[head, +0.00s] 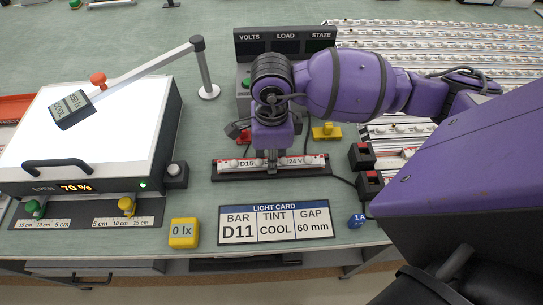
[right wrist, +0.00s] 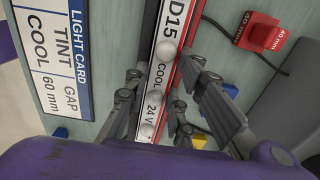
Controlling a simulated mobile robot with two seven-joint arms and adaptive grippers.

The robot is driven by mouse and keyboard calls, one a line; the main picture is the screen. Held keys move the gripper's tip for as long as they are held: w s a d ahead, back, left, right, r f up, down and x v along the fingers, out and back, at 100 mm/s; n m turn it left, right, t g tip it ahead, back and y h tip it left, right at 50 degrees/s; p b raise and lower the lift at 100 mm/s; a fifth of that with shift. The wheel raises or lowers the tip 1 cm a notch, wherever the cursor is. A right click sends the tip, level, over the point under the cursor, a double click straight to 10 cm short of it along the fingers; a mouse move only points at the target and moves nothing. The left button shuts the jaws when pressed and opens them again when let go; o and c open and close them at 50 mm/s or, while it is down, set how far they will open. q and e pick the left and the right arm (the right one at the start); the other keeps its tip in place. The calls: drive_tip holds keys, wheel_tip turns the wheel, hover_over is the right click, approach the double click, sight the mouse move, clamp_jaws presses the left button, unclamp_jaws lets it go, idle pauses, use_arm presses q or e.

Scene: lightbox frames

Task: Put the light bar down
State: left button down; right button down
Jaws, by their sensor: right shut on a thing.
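In the right wrist view the bar (right wrist: 164,72) reads D15, COOL and 24 V, with round white lamps, and runs between the fingers of my right gripper (right wrist: 162,78). My left gripper is not in view.
The light card (head: 275,222), reading D11, COOL, 60 mm, lies in front. A lit white box (head: 120,115) with a swing arm (head: 150,67) stands left. A yellow 0 lx block (head: 184,232) is near the front edge. Racks of bars (head: 440,65) fill the right.

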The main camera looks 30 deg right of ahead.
drive_tip(key=shift+f, duration=0.2)
drive_tip(key=c, duration=1.5)
unclamp_jaws()
drive_tip(key=shift+r, duration=0.1)
wheel_tip(320, 180, up, 12)
drive_tip(key=shift+r, duration=0.15)
